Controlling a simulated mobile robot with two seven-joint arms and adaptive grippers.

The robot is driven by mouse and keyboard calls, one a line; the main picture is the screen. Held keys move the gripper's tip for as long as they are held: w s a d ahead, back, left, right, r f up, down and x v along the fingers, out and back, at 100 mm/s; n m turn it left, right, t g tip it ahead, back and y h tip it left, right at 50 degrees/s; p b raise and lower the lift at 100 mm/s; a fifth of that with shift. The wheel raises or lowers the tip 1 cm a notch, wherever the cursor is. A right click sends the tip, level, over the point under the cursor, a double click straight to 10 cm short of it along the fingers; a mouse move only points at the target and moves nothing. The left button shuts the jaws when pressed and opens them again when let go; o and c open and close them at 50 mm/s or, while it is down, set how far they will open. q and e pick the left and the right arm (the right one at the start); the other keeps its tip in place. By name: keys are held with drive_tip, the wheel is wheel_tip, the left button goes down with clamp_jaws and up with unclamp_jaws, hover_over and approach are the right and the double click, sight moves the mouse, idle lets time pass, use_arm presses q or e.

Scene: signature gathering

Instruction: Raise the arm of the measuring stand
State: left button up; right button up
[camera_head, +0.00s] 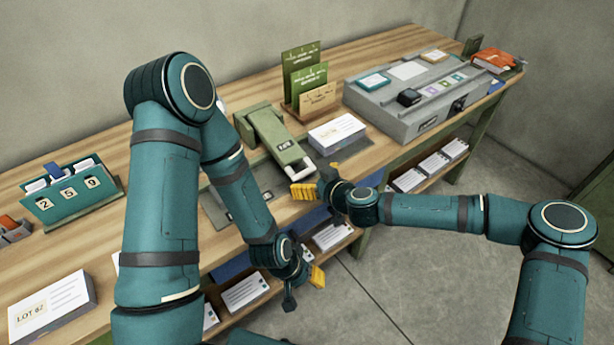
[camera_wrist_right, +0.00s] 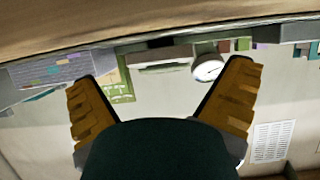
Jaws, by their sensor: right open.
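A green device with a long hinged-looking arm (camera_head: 277,137), which I take to be the measuring stand, stands mid-bench. Its arm lies low and slopes toward the front edge, with a small label and a pale tip. My right gripper (camera_head: 314,181) is open and empty, at the bench's front edge beside that tip; I cannot tell whether it touches. The right wrist view shows its yellow-padded fingers (camera_wrist_right: 160,80) spread with nothing between them. My left gripper (camera_head: 303,288) hangs low in front of the bench, fingers apart and empty.
A white card stack (camera_head: 338,133) lies right of the arm, with green card holders (camera_head: 304,72) behind. A grey box-like unit (camera_head: 385,120) stands further right. A green number display (camera_head: 72,194) stands left. My left arm hides part of the bench. Open floor lies in front.

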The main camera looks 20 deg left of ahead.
drive_tip(key=shift+x, duration=1.45)
drive_tip(key=shift+d+r, duration=0.1)
drive_tip(key=c, duration=1.3)
